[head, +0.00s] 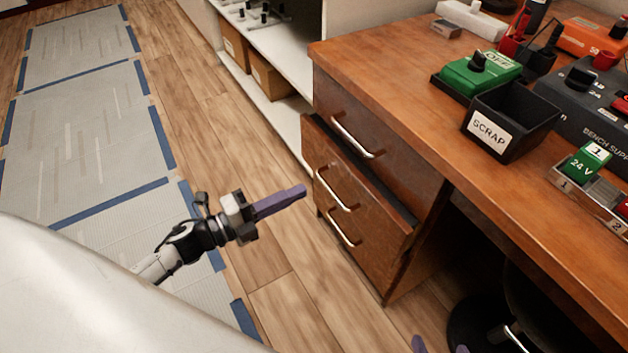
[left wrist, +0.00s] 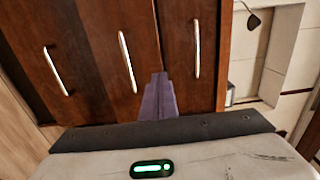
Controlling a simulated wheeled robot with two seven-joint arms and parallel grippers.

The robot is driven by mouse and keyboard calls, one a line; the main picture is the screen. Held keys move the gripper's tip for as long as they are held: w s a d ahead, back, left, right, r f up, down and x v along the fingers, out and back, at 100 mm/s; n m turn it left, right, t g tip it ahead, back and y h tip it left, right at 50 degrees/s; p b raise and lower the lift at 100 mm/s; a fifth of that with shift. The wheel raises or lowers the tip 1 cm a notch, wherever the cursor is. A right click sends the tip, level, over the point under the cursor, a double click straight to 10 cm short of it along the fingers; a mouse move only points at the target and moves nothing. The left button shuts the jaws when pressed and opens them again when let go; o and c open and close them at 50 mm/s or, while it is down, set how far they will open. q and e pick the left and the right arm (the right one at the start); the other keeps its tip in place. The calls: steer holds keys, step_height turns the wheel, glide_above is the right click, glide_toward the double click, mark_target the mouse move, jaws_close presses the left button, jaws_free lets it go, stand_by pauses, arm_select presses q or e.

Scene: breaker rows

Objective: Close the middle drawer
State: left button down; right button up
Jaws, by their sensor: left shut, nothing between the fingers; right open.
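The middle drawer (head: 372,222) of the wooden desk pedestal stands partly pulled out, its front jutting past the top drawer (head: 385,143). Its metal handle (head: 331,190) is on the front, and a dark gap shows above its top edge. My left gripper (head: 300,191), with purple fingers, is shut and empty in front of the drawer front, left of the handle. In the left wrist view its fingers (left wrist: 160,80) point at the drawer fronts, beside the middle handle (left wrist: 127,62); whether they touch is unclear. My right gripper (head: 440,347) shows only purple fingertips, spread apart, at the bottom edge.
The bottom drawer, with its handle (head: 343,230), is below. The desk top (head: 420,60) holds a scrap bin (head: 510,118), a green switch box (head: 480,70) and a bench supply. A white shelf stands behind. Wooden floor left of the drawers is clear.

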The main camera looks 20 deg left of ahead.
arm_select(q)
steer(key=shift+v, duration=1.15)
steer(key=c, duration=2.2)
jaws_free()
steer(key=shift+s, duration=0.25)
steer(key=o, duration=0.4)
steer(key=shift+s+d+n+y, duration=0.1)
steer(key=shift+n+y, duration=0.3)
steer(key=shift+n, duration=0.3)
steer(key=shift+c, duration=0.2)
arm_select(e)
steer(key=shift+s+r, duration=0.15)
steer(key=shift+r, duration=0.05)
steer(key=c, duration=0.8)
arm_select(q)
steer(key=s+d+f+n+g+y, duration=0.2)
steer(key=s+d+n, duration=0.3)
steer(key=n, duration=0.6)
steer(key=s+d+f+n+g+y, duration=0.3)
steer(key=s+d+n, duration=0.3)
steer(key=s+n, duration=0.3)
steer(key=shift+d+n+g+y, duration=0.3)
steer(key=shift+n, duration=0.6)
arm_select(e)
steer(key=shift+o, duration=0.2)
